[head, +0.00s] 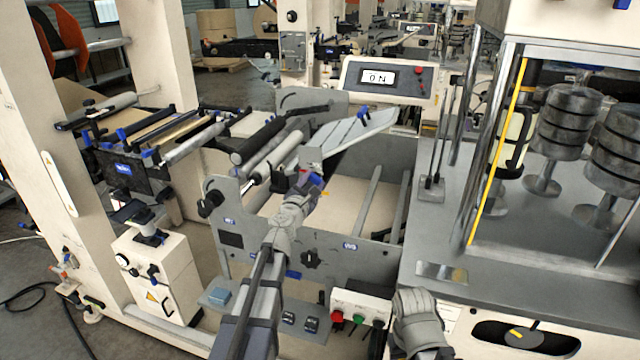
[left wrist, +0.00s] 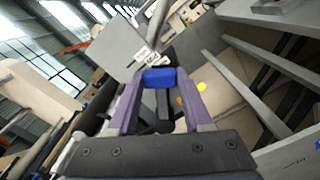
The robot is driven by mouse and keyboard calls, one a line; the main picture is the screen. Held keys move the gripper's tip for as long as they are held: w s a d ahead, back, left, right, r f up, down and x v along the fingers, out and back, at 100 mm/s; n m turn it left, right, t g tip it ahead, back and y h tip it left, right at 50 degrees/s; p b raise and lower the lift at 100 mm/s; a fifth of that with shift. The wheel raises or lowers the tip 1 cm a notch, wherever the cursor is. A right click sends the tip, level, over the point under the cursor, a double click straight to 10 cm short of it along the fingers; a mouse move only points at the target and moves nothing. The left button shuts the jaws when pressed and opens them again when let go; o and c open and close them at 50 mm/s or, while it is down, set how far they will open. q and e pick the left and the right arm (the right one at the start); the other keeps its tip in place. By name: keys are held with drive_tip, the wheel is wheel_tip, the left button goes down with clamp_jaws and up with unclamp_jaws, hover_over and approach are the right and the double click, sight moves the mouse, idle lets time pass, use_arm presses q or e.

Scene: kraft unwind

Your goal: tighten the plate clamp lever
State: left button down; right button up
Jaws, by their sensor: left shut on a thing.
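My left gripper (head: 312,184) reaches up to the near end of the slanted grey plate (head: 350,136) in the head view. It is shut on a small blue grip, which I take to be the clamp lever (head: 317,180). In the left wrist view the blue lever grip (left wrist: 160,77) sits between the tips of the two purple fingers of the left gripper (left wrist: 159,88). The grey plate (left wrist: 108,48) stands just beyond it, with white marked tabs beside the grip. My right gripper's fingers do not show.
A grey machine side panel (head: 285,235) lies below the gripper, with dark rollers (head: 258,140) to its left. A button box (head: 360,305) and a grey bench (head: 425,240) are at the right.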

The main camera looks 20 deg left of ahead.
use_arm(q)
drive_tip(key=shift+d+f+m, duration=0.35)
drive_tip(key=shift+f+m, duration=0.05)
drive_tip(key=shift+m, duration=0.1)
drive_tip(key=shift+d+f+m+b, duration=0.25)
drive_tip(key=shift+m+b, duration=0.15)
drive_tip(key=shift+m, duration=0.1)
drive_tip(key=shift+s+d+f+m+b, duration=0.1)
drive_tip(key=shift+d+f+m+b, duration=0.25)
drive_tip(key=shift+f+m+b, duration=0.85)
drive_tip(key=shift+w+d+f+m+b, duration=0.1)
drive_tip(key=shift+d+f+m+b, duration=0.4)
drive_tip(key=shift+m, duration=1.3)
drive_tip(key=shift+s+d+f+m+b, duration=0.1)
drive_tip(key=shift+d+f+m+b, duration=0.15)
drive_tip(key=shift+f+m+b, duration=1)
drive_tip(key=shift+r+m, duration=0.3)
drive_tip(key=shift+m, duration=0.05)
drive_tip(key=shift+c, duration=1.6)
unclamp_jaws()
